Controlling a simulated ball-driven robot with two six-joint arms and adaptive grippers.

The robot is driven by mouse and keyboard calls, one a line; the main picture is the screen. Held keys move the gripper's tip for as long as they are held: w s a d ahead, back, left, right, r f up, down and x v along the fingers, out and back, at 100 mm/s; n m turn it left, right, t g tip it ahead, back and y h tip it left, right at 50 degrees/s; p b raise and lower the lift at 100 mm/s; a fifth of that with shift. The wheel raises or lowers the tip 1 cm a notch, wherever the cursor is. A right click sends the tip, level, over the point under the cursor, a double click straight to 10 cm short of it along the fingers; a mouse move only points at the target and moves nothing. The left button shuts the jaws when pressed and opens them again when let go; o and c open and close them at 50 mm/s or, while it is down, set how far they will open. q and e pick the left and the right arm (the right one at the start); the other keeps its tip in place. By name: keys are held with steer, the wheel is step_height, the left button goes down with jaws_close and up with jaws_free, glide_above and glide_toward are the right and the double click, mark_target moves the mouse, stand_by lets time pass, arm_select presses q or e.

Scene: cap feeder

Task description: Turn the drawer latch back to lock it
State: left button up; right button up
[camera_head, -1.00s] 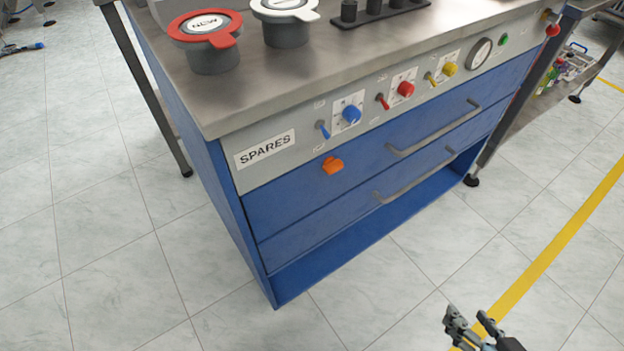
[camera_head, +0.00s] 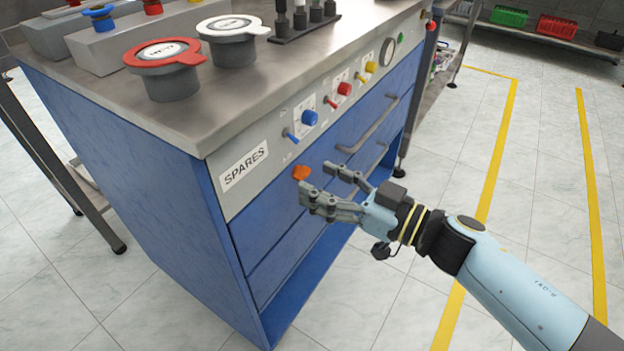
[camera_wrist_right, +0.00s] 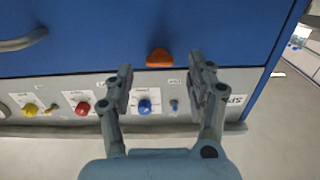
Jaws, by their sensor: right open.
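The orange drawer latch (camera_head: 301,173) sits on the blue front of the upper drawer (camera_head: 262,215), just below the grey panel and near the SPARES label (camera_head: 243,166). My right gripper (camera_head: 318,183) is open in front of the drawer, close to the latch. In the right wrist view the latch (camera_wrist_right: 159,58) lies ahead of and between the two open fingers (camera_wrist_right: 160,80), with nothing between them. Whether a finger touches the latch cannot be told, but a gap seems to show. My left gripper is not in view.
The grey panel carries blue (camera_head: 310,118), red (camera_head: 344,88) and yellow (camera_head: 371,67) knobs with small toggles beside them. A drawer handle (camera_head: 370,127) is right of the latch. Red-lidded (camera_head: 165,55) and white-lidded (camera_head: 233,28) pots stand on the worktop. Floor is clear at right.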

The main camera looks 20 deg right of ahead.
mark_target(299, 168)
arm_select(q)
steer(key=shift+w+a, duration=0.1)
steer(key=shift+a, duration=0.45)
arm_select(e)
steer(key=shift+x, duration=1.2)
steer(key=c, duration=0.4)
steer(key=shift+d+f, duration=0.1)
jaws_close()
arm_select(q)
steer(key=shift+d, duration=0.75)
